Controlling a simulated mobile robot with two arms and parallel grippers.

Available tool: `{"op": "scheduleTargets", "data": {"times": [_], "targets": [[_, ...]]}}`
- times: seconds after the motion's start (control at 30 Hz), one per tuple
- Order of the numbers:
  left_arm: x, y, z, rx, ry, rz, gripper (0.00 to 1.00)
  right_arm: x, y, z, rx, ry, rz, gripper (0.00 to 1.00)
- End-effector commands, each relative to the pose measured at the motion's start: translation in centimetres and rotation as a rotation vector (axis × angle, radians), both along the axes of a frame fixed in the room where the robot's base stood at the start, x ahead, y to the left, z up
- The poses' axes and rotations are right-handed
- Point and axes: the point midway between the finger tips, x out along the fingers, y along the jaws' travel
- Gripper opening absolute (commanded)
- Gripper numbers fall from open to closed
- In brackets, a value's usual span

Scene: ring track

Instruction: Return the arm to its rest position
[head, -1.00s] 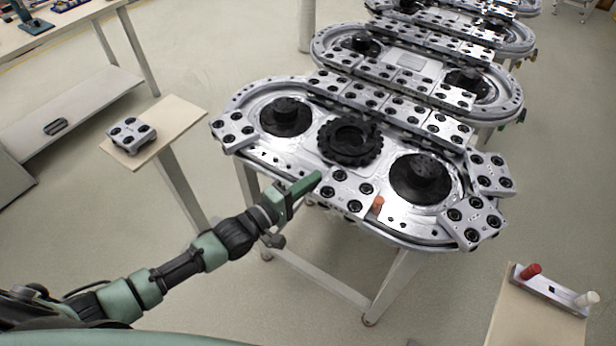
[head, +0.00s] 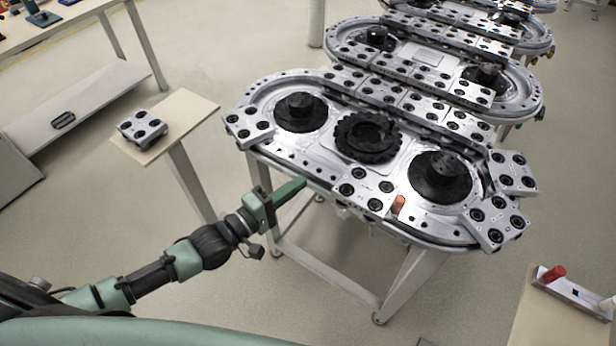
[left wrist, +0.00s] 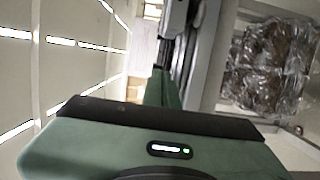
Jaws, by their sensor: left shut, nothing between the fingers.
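My left arm comes in from the lower left of the head view. Its green gripper (head: 290,193) is shut and empty, just off the near left edge of the ring track (head: 300,171). The gripper's green body (left wrist: 150,140) fills the bottom of the left wrist view. My right gripper is not in view.
Grey carriages with black wheels (head: 366,189) sit on the track, and an orange peg (head: 398,205) stands beside one. A small stand (head: 190,115) at left bears another carriage (head: 142,127). A stand at lower right holds a bracket (head: 570,294) with a red peg (head: 554,273). Floor is clear between.

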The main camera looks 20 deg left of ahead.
Motion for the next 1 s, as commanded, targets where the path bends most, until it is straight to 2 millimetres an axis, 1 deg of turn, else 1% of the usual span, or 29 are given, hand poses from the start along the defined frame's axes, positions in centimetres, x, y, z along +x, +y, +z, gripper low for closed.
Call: {"op": "scheduleTargets", "data": {"times": [0.03,0.1,0.23,0.47,0.57,0.67,0.77,0.8,0.87,0.9,0.97,1.0], "targets": [[-0.9,0.5,-0.3,0.001,0.004,-0.001,0.0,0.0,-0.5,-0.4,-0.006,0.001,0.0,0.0],[-1.6,1.1,-0.2,0.001,0.002,0.0,0.0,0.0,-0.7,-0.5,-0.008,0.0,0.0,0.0],[-2.6,1.7,-0.1,0.001,0.002,-0.001,0.0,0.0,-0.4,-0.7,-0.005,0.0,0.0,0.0],[-2.8,1.9,0.0,0.001,-0.001,0.001,0.0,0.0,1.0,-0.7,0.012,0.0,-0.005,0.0],[-2.6,2.5,-1.3,0.045,0.0,0.018,0.0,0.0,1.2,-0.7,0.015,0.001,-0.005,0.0],[-2.1,4.0,-5.2,0.18,0.008,0.062,0.0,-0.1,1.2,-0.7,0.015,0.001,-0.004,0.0],[-2.2,6.4,-11.5,0.399,0.036,0.109,0.0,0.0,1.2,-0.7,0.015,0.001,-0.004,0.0],[-2.6,7.6,-14.4,0.497,0.056,0.121,0.0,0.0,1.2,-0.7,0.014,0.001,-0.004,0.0],[-3.7,9.1,-18.7,0.645,0.093,0.123,0.0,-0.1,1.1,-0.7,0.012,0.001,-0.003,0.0],[-4.8,10.0,-21.5,0.738,0.121,0.114,0.0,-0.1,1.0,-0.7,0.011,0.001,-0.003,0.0],[-6.7,11.1,-25.5,0.871,0.17,0.089,0.0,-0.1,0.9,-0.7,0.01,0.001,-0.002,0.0],[-8.3,11.8,-28.1,0.955,0.203,0.062,0.0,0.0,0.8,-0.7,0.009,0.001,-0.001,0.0]]}}
